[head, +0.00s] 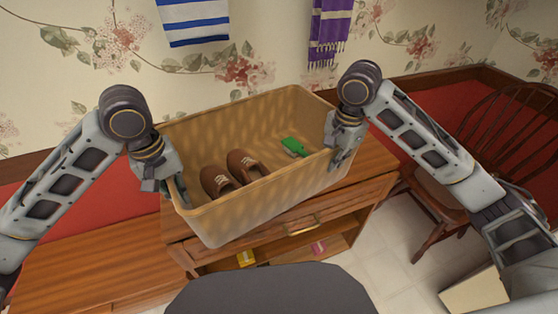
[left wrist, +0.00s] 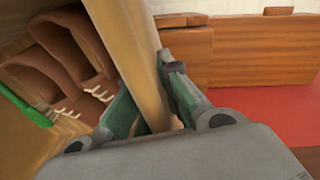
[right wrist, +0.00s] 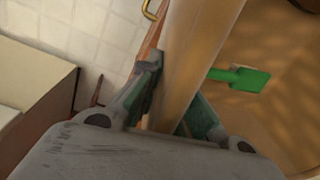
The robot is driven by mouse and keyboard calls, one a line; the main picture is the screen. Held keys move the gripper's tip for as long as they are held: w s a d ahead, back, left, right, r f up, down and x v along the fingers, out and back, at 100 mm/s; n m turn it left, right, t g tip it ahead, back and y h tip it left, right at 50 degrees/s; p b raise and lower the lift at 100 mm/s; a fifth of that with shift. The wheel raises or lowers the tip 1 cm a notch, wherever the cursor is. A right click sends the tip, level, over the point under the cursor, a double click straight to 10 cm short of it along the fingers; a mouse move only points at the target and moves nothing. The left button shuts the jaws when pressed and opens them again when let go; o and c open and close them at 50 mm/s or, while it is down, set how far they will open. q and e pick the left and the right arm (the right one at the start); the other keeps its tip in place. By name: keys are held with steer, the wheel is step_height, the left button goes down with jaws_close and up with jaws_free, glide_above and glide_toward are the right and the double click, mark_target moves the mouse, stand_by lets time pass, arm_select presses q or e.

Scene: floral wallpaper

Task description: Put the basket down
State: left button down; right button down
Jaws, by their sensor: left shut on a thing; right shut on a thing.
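A tan basket (head: 230,221) is over the wooden cabinet top, somewhat askew to it. I cannot tell whether its bottom touches the cabinet. A pair of brown shoes (head: 231,173) and a green brush (head: 295,147) lie inside it. My left gripper (head: 176,190) is shut on the basket's left rim; the left wrist view shows the wall (left wrist: 146,70) between its fingers. My right gripper (head: 340,150) is shut on the right rim; the right wrist view shows that wall (right wrist: 190,70) between its fingers.
The wooden cabinet (head: 301,228) has a drawer with a brass handle and an open shelf with small yellow and pink items. A lower wooden surface (head: 90,265) is at left. A wooden chair (head: 440,190) stands at right. Striped cloth (head: 194,20) and purple cloth (head: 329,30) hang on the wall.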

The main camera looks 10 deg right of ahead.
arm_select(q)
steer(key=c, duration=1.6)
jaws_free()
arm_select(e)
steer(key=c, duration=1.6)
jaws_free()
arm_select(q)
steer(key=shift+r, duration=0.15)
steer(key=shift+s+a+r, duration=0.1)
steer(key=shift+a+r, duration=0.05)
steer(key=shift+r, duration=1.8)
steer(key=shift+s+a+r, duration=0.1)
steer(key=shift+r, duration=1.85)
steer(key=shift+a+r, duration=0.15)
steer(key=shift+r, duration=1.8)
arm_select(e)
steer(key=shift+r, duration=0.15)
step_height(320, 180, up, 12)
steer(key=shift+s+d+f, duration=0.2)
steer(key=shift+s, duration=0.2)
